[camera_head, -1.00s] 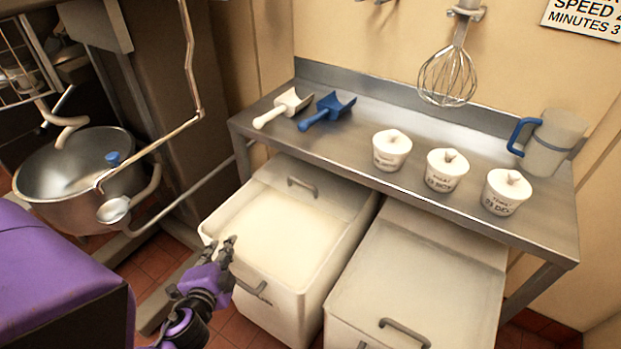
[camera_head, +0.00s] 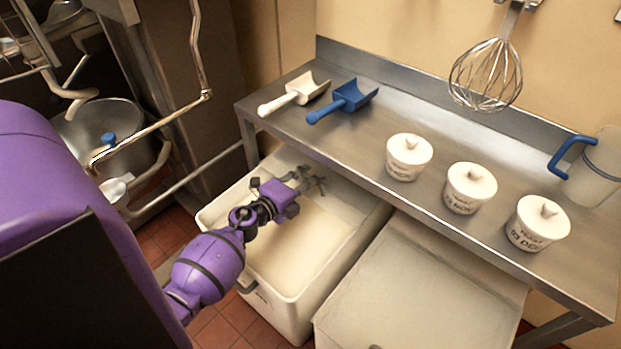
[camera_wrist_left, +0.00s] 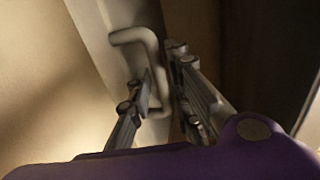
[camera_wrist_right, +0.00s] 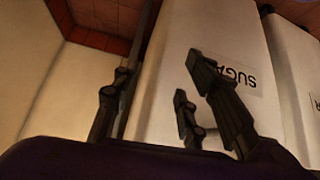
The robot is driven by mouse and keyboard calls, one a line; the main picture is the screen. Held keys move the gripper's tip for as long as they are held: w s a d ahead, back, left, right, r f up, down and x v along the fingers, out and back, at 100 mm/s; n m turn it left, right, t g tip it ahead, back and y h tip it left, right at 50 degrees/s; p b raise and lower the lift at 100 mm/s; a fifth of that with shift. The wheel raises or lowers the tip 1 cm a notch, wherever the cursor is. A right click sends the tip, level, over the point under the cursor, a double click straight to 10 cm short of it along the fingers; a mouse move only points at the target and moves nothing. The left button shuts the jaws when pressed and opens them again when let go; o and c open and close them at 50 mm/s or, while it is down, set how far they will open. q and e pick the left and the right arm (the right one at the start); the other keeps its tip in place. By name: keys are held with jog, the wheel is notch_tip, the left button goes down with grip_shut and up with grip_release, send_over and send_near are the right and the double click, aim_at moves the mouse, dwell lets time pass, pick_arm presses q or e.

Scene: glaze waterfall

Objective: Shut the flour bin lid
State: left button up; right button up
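The left bin (camera_head: 340,255) is open at the front, with pale flour (camera_head: 290,245) inside. Its lid (camera_head: 283,160) covers only the back part, beneath the table. My left gripper (camera_head: 314,183) is over the bin, at the lid handle. In the left wrist view the bar handle (camera_wrist_left: 135,36) reaches toward the gap between my left fingers (camera_wrist_left: 164,75), which stand apart; contact is not clear. My right gripper (camera_wrist_right: 155,80) is open and empty in the right wrist view, before a white bin labelled SUGAR (camera_wrist_right: 220,30). It is outside the head view.
A closed bin (camera_head: 420,280) stands right of the open one. The steel table (camera_head: 350,140) overhangs both bins, carrying a white scoop (camera_head: 295,93), a blue scoop (camera_head: 345,100), lidded tubs (camera_head: 470,187) and a jug (camera_head: 600,170). A whisk (camera_head: 487,75) hangs above.

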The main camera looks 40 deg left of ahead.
pick_arm(q)
jog(key=shift+w+f, duration=0.1)
jog(key=shift+w, duration=0.35)
jog(key=c, duration=0.5)
jog(key=shift+s, duration=0.1)
grip_shut()
jog(key=shift+o, duration=0.2)
grip_release()
jog(key=f+b+v, duration=0.1)
jog(key=f+v, duration=0.1)
jog(key=v, duration=1)
jog(key=s+f+b+v, duration=0.1)
jog(key=f+v, duration=0.1)
jog(key=v, duration=1)
jog(key=shift+f, duration=0.3)
jog(key=shift+s+a, duration=0.1)
jog(key=shift+s, duration=0.55)
pick_arm(e)
jog(key=shift+x, duration=0.9)
jog(key=shift+a+f, duration=0.1)
jog(key=shift+a, duration=0.05)
